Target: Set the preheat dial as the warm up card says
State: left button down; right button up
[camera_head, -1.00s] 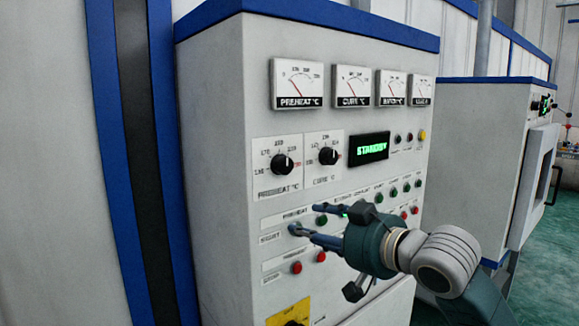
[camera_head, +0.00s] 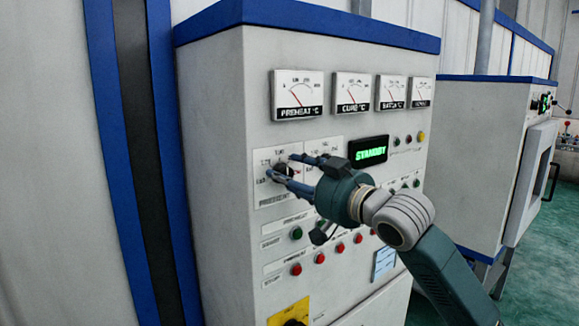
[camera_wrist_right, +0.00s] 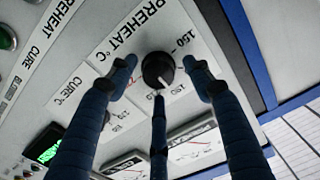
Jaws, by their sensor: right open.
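The preheat dial (camera_head: 283,170) is a black round knob on a white scale plate marked PREHEAT, on the front of the grey control cabinet. It also shows in the right wrist view (camera_wrist_right: 157,70), between my fingers. My right gripper (camera_head: 283,168) is open, its blue fingers reaching around the dial from the right. In the wrist view the two outer fingers stand apart on either side of the knob with gaps, and a third finger is below it. The cure dial beside it is mostly hidden by my gripper. No warm up card can be made out. My left gripper is not in view.
Gauges line the panel above, including the preheat gauge (camera_head: 298,95). A green STANDBY display (camera_head: 368,151) is right of the dials. Green and red buttons (camera_head: 296,269) lie below. A light blue label (camera_head: 384,262) is low on the panel.

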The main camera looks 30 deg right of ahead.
jog(key=shift+w, duration=0.35)
jog(key=shift+s, duration=0.1)
jog(key=c, duration=1.1)
jog(key=shift+r+n, duration=0.2)
jog(key=shift+n, duration=0.1)
